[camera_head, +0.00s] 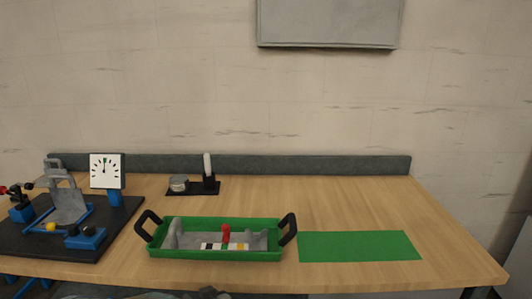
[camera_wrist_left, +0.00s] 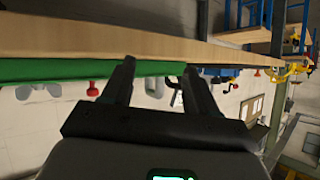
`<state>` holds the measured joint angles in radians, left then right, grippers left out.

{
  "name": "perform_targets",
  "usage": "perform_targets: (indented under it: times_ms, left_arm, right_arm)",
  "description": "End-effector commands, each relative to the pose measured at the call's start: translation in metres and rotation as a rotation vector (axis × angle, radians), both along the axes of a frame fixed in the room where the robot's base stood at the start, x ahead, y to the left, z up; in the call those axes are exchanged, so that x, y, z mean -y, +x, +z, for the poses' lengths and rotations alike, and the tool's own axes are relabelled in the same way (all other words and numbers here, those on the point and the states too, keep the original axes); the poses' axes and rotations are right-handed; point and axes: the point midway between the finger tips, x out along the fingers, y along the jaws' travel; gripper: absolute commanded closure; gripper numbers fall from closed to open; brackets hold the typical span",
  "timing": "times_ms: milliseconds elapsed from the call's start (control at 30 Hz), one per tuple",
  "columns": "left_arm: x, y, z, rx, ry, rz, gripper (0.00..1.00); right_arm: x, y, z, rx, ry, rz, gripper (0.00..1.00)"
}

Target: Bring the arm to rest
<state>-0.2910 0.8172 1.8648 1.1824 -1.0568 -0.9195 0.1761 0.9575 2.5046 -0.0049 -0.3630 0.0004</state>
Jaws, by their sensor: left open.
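My left gripper (camera_wrist_left: 158,78) shows in the left wrist view, its two dark fingers apart with nothing between them. The wooden table's edge (camera_wrist_left: 100,38) runs across the top of that tilted view, beyond the fingers and apart from them. In the head view no gripper is clearly visible; only a dark part of my body shows at the bottom edge. My right gripper is in neither view. A green tray (camera_head: 215,255) with two black handles stands at the front of the table, holding grey parts, a red peg (camera_head: 226,233) and a strip of small blocks.
A dark board (camera_head: 30,241) with a grey stand, blue parts and a white dial (camera_head: 105,170) stands at the left. A small black base (camera_head: 193,190) with a metal cup and white-topped post is behind the tray. A flat green mat (camera_head: 358,246) lies empty at the right.

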Motion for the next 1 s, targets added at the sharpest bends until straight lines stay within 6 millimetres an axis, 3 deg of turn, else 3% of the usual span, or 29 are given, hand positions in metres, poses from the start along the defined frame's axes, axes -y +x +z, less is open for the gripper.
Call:
perform_targets:
  times_ms: [33, 133, 200, 300, 400, 500, 600, 667, 1000]
  left_arm:
    - [-0.017, -0.007, -0.022, -0.045, 0.013, -0.005, 0.42]
    - [-0.045, -0.029, -0.072, -0.142, 0.012, -0.05, 0.42]
    - [-0.059, -0.057, -0.116, -0.232, -0.033, -0.109, 0.42]
    - [-0.055, -0.115, -0.177, -0.382, -0.177, -0.217, 0.42]
    - [-0.029, -0.183, -0.215, -0.533, -0.367, -0.319, 0.42]
    - [0.006, -0.245, -0.227, -0.673, -0.539, -0.407, 0.42]
    - [0.034, -0.289, -0.224, -0.788, -0.663, -0.466, 0.42]
    - [0.044, -0.307, -0.221, -0.844, -0.724, -0.469, 0.42]
    - [0.048, -0.315, -0.221, -0.877, -0.788, -0.401, 0.42]
  right_arm:
    - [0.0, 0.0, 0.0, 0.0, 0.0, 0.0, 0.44]
    - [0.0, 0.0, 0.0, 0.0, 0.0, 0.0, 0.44]
    - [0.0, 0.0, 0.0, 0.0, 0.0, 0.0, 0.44]
    - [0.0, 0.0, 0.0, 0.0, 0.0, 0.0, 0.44]
    - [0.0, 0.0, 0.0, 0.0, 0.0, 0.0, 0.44]
    - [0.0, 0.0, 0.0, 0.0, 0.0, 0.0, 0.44]
    - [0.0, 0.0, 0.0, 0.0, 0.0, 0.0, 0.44]
    - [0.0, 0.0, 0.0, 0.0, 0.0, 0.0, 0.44]
    - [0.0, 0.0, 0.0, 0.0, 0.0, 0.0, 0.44]
